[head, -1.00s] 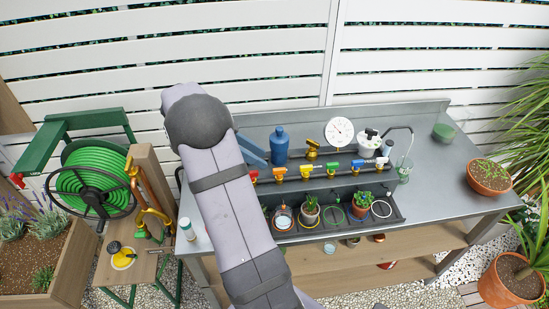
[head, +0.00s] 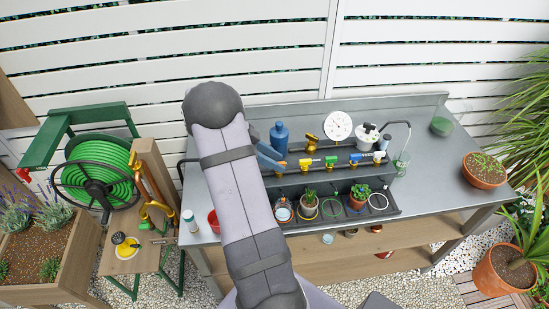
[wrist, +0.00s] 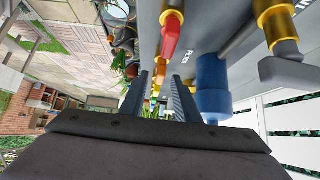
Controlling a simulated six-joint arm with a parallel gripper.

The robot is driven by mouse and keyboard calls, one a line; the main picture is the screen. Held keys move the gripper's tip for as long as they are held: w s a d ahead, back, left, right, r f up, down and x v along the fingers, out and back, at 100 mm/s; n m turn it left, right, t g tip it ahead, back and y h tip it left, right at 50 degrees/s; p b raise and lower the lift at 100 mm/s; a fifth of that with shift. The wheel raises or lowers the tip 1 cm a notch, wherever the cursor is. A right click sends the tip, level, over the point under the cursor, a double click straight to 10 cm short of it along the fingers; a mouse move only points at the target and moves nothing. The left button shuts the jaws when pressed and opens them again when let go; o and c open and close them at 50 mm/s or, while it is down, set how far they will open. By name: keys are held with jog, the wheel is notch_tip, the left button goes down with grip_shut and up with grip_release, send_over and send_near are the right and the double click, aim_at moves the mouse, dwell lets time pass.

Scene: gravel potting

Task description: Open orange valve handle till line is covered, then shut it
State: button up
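A row of valves with coloured handles runs along the bench. In the head view the orange handle (head: 282,163) is at the left end of the visible row, close to my gripper (head: 272,157), which is partly behind my arm. In the wrist view my gripper (wrist: 162,100) has its two fingers apart, with small orange and yellow handles in the gap beyond; contact cannot be told. The red handle (wrist: 171,38) is nearer the wrist camera. A jar (head: 284,212) stands below the orange valve; its fill line is too small to make out.
The yellow (head: 306,162) and green (head: 331,160) handles are close by on the right. A blue bottle (head: 280,141), a brass fitting (head: 312,144) and a round gauge (head: 338,126) stand behind the row. A black tray (head: 395,209) with pots lies in front.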

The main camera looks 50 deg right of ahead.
grip_shut()
